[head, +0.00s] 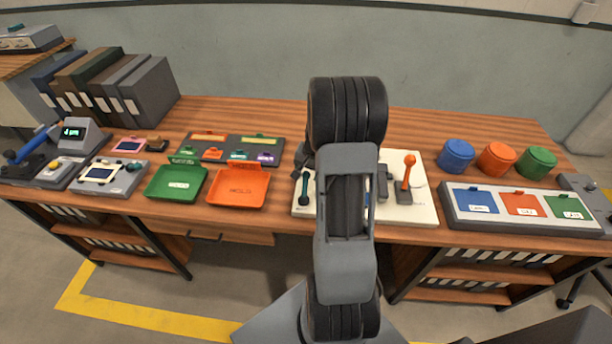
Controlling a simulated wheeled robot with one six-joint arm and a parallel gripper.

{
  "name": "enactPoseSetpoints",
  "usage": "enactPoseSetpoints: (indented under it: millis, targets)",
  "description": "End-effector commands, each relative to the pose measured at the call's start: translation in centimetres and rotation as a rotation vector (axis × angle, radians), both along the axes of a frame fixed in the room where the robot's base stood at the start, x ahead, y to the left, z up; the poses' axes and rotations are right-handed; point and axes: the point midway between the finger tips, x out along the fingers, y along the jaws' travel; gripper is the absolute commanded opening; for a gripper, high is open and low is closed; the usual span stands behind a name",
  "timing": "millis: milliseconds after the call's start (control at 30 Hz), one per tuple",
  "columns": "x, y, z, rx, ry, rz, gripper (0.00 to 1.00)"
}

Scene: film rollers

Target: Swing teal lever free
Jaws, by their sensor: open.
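The teal lever (306,184) stands near the left edge of a cream board (426,212) at the middle of the table. It lies just left of my arm and looks roughly upright, with its dark end low on the board. An orange-knobbed lever (408,170) stands on a grey base on the right part of the same board. My arm rises in front of the board and hides its middle.
Green (176,186) and orange (238,188) trays lie left of the board. A panel with coloured cards (522,206) and blue (456,156), orange (496,158) and green (536,162) round containers stand right. Binders (152,92) stand at the back left. Bare wood shows behind the board.

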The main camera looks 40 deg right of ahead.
Motion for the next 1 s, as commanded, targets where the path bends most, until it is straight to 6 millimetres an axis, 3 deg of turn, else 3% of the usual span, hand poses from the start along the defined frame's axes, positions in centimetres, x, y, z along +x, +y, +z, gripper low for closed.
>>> enactPoseSetpoints:
  millis: [200,600,1000]
  targets:
    - [0.3,0.2,-1.9,0.001,-0.001,-0.001,0.56]
    - [0.4,0.3,-2.3,0.0,-0.001,0.0,0.56]
    - [0.4,0.3,-2.3,0.0,-0.001,0.0,0.19]
